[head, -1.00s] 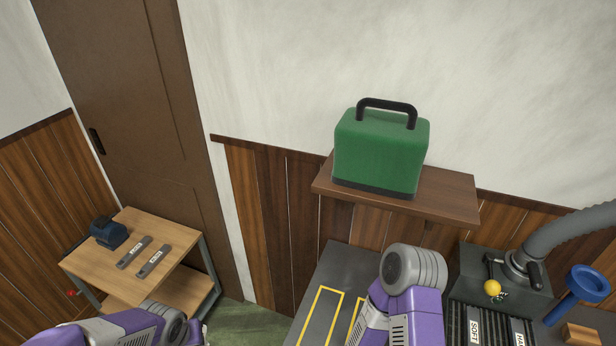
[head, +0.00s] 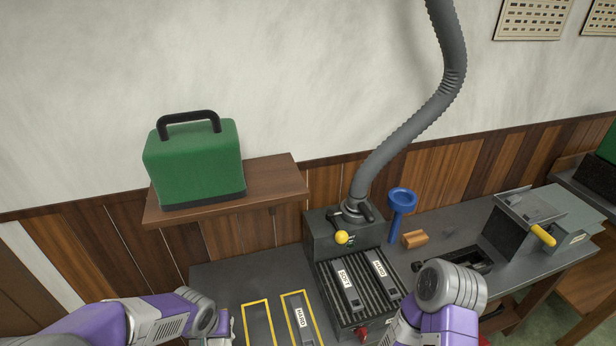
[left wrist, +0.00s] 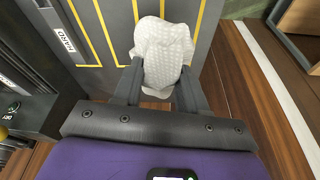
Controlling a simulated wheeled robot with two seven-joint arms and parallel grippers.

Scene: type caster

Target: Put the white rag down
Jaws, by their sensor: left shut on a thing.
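The white rag (left wrist: 162,52) shows in the left wrist view as a pale, textured bundle. My left gripper (left wrist: 160,85) is shut on it, with one dark finger on each side. Below it in that view is the dark bench top (left wrist: 112,18) with yellow outlined areas; I cannot tell whether the rag touches the bench. In the head view, my left arm comes in from the lower left and its gripper is out of frame. My right arm reaches in at the lower right; its gripper is not visible. The rag does not show in the head view.
The bench (head: 225,275) has yellow outlined areas, one holding a bar marked HARD (head: 300,318). A green case (head: 195,165) sits on a shelf.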

